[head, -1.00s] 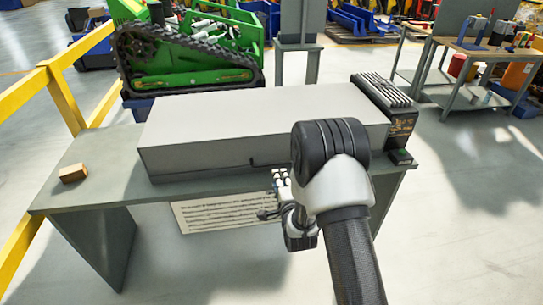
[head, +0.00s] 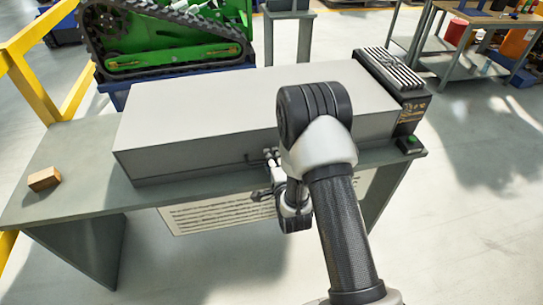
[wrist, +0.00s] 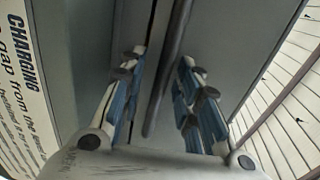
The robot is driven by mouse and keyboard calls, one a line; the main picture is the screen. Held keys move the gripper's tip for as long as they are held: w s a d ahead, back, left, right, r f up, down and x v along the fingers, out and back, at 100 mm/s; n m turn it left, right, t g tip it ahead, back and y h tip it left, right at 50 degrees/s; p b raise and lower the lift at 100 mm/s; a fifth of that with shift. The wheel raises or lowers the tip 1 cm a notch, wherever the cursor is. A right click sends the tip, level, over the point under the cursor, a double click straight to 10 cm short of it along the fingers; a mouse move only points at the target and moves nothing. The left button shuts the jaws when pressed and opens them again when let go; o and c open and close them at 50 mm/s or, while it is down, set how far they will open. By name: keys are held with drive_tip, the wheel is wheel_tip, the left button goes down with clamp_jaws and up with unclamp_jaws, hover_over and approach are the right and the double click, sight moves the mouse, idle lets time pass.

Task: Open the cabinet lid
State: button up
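The cabinet is a long, low grey box (head: 160,163) lying on a table, its flat lid (head: 220,100) closed. My gripper (head: 268,160) is at the cabinet's front face, right of its middle, partly hidden by my arm. In the wrist view my gripper (wrist: 160,85) is open, with blue-padded fingers apart on both sides of a dark bar (wrist: 172,65). The bar looks like the cabinet's handle, beside a dark seam. I see no finger clearly touching it. A small dark piece of the handle (head: 247,157) shows beside the fingers in the head view.
The grey table (head: 75,195) carries a small wooden block (head: 44,179) at left and a black ribbed unit (head: 395,80) at the cabinet's right end. A printed sign (head: 215,213) hangs in front. A green tracked machine (head: 165,45) and a yellow rail (head: 30,85) stand behind and left.

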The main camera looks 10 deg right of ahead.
clamp_jaws()
idle(0.3)
idle(0.5)
